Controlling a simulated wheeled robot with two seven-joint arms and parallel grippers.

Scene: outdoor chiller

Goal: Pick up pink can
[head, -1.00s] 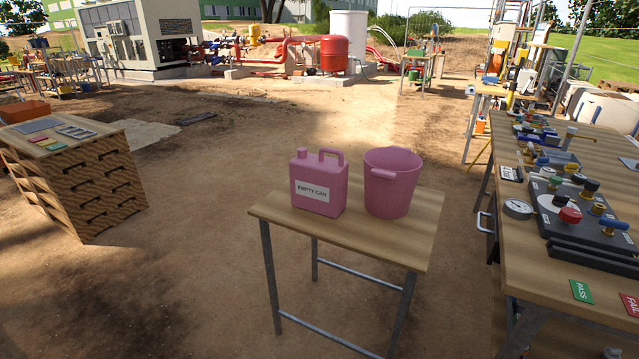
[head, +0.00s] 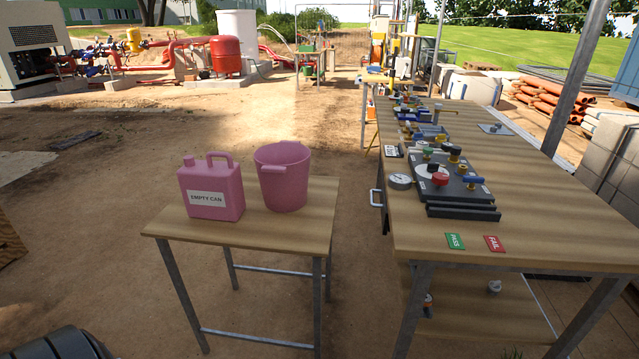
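The pink can (head: 212,187) stands upright on a small wooden table (head: 250,238) in the head view, left of centre. It has a handle and a cap on top and a white label reading "EMPTY CAN". A pink bucket (head: 283,177) stands close to its right on the same table. Neither of my grippers is in the picture. A dark rounded part at the bottom left edge looks like part of my own body. Nothing touches the can.
A long wooden workbench (head: 460,246) stands right of the small table with a narrow gap between. It holds a black valve panel (head: 440,185), a gauge (head: 400,181) and green and red cards. Bare ground lies open left of the table.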

